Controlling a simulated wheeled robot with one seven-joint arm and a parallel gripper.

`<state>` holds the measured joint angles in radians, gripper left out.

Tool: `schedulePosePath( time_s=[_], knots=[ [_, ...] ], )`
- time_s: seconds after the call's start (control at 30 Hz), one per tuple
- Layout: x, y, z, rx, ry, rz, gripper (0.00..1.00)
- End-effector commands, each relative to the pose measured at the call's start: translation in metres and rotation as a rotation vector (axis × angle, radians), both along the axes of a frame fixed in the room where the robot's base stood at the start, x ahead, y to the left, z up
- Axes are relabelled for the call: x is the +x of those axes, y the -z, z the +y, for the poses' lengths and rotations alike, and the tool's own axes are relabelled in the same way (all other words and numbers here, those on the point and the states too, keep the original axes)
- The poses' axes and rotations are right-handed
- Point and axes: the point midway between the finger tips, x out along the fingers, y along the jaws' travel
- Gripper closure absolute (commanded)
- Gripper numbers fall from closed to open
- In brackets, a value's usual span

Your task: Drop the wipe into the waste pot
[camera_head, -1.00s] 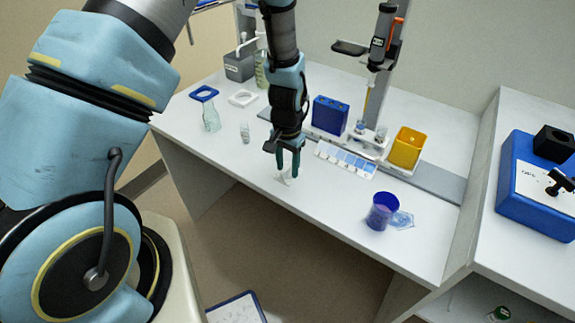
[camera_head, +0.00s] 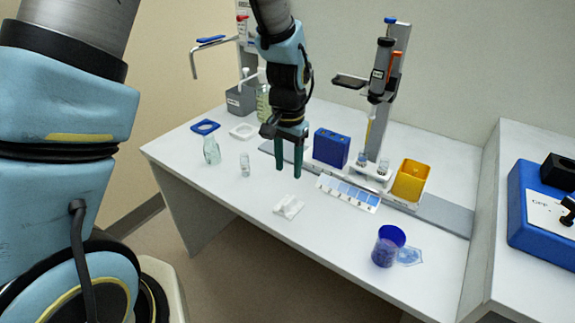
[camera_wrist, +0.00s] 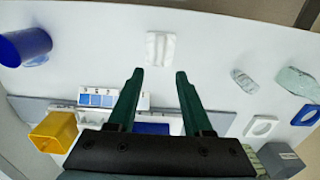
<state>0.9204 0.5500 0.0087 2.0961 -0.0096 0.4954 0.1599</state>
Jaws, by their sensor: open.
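The wipe (camera_head: 288,206) is a small white folded piece lying flat on the white bench top, near its front edge. It also shows in the wrist view (camera_wrist: 160,48), just beyond my fingertips. My gripper (camera_head: 288,170) is open and empty, with its two dark green fingers pointing down above and behind the wipe, apart from it. The fingers also show in the wrist view (camera_wrist: 159,74). A round dark blue open pot (camera_head: 388,246), probably the waste pot, stands on the bench to the right of the wipe. Its inside is not clear to see.
A yellow open box (camera_head: 410,181), a blue block (camera_head: 331,148) and a strip of blue squares (camera_head: 348,191) stand behind. A small vial (camera_head: 245,165) and a flask (camera_head: 211,150) are at left. A clear bluish piece (camera_head: 409,257) lies beside the pot. Bench between wipe and pot is clear.

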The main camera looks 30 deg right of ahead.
Motion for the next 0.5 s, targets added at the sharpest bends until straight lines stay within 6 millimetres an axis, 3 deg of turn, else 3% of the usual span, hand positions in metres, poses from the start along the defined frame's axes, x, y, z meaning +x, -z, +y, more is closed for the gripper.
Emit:
schedulePosePath(
  time_s=[0.23, 0.33, 0.43, 0.5],
  knots=[
    [0.0, -0.006, 0.001, 0.001, -0.001, 0.0, 0.5],
    [0.007, -0.01, 0.01, -0.004, -0.031, -0.003, 0.5],
    [0.025, -0.023, 0.041, -0.015, -0.122, -0.012, 0.5],
    [0.04, -0.035, 0.076, -0.026, -0.222, -0.022, 0.5]
  ],
)
